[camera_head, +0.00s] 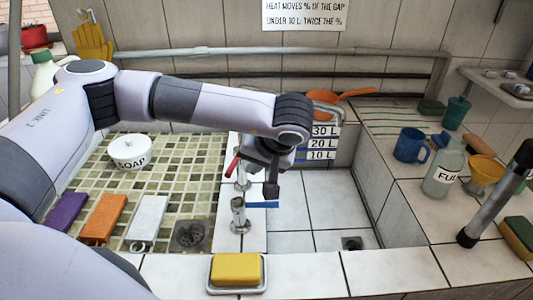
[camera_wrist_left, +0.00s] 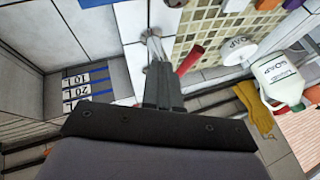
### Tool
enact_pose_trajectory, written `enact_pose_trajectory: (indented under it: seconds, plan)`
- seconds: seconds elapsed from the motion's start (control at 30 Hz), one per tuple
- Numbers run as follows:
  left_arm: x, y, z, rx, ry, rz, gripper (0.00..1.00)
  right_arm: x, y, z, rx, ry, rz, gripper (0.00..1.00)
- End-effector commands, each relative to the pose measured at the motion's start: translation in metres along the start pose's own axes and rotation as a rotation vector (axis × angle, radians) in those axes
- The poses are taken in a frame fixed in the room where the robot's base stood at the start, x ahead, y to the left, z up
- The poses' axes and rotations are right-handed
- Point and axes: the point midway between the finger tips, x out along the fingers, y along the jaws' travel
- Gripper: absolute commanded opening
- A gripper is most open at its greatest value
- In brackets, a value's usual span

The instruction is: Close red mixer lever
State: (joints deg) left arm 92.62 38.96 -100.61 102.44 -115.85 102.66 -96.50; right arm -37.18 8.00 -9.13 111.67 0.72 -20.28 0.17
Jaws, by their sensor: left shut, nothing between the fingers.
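The red mixer lever (camera_head: 232,166) sits on a chrome fitting on the tiled divider between the two basins and points up at a slant. It also shows in the left wrist view (camera_wrist_left: 190,60), just right of my fingers. My left gripper (camera_head: 271,190) is shut and empty, pointing down on the right side of the red lever; it shows in the left wrist view (camera_wrist_left: 157,66) as well. I cannot tell whether it touches the fitting. A blue lever (camera_head: 263,204) on a second chrome fitting (camera_head: 239,214) lies nearer the front.
A yellow sponge (camera_head: 236,268) lies in a dish on the front ledge. A soap pot (camera_head: 130,152) and coloured blocks stand left. The right basin (camera_head: 310,205) is mostly bare. A mug (camera_head: 410,145) and bottle (camera_head: 444,170) stand on the right counter.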

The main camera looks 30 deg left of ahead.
Motion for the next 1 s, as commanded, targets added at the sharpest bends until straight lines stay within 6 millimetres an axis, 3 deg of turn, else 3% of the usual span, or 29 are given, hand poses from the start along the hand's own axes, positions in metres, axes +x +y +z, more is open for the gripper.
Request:
enact_pose_trajectory:
  seconds: [0.3,1.0]
  plan:
    - [0.013,-0.020,0.002,0.001,0.000,0.001,0.00,-0.004,0.000,-0.005,0.000,0.000,0.000,0.00]
    - [0.018,-0.019,-0.007,0.041,0.021,0.021,0.00,-0.002,0.000,-0.003,0.000,0.000,0.000,0.00]
